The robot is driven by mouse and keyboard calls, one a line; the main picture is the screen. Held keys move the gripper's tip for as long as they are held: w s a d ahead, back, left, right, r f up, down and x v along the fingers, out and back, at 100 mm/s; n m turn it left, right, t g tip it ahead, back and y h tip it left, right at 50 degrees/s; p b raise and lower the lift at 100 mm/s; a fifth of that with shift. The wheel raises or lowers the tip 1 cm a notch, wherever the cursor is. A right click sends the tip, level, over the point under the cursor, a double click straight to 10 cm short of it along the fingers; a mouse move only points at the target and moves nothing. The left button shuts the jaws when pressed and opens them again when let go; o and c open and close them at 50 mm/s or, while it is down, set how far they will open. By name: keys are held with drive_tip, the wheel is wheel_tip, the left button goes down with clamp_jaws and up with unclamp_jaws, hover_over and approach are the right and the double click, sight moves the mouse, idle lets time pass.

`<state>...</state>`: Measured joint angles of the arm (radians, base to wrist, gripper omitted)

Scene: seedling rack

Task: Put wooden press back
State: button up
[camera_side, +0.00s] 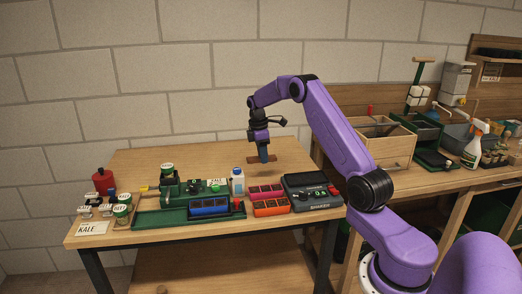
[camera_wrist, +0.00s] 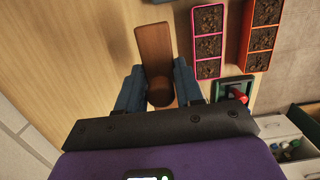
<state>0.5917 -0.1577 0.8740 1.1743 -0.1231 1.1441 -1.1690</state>
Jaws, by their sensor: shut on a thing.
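My gripper (camera_side: 261,150) points down over the rear right part of the wooden table (camera_side: 150,165). It is shut on the wooden press (camera_side: 264,159), a brown wooden piece. In the wrist view the press (camera_wrist: 154,50) shows as a flat board with a round knob (camera_wrist: 160,92) between the blue fingers (camera_wrist: 159,92). In the side view the press appears just above or at the tabletop; I cannot tell whether it touches.
A pink tray (camera_side: 266,191) and an orange tray (camera_side: 271,207) with soil stand in front of the gripper. A dark shaker machine (camera_side: 311,192) is to their right. A white bottle (camera_side: 238,181), blue tray (camera_side: 209,208) and green rack (camera_side: 150,220) lie left. The table's rear left is clear.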

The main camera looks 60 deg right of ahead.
drive_tip(key=shift+f, duration=4.6)
drive_tip(key=shift+f, duration=0.6)
drive_tip(key=o, duration=1)
drive_tip(key=r, duration=0.5)
drive_tip(key=w+a+r, duration=0.1)
drive_tip(key=r, duration=1)
drive_tip(key=shift+w+a+r, duration=0.15)
drive_tip(key=shift+w+r, duration=0.1)
drive_tip(key=shift+w, duration=0.05)
drive_tip(key=shift+a+r, duration=0.15)
drive_tip(key=shift+r, duration=0.3)
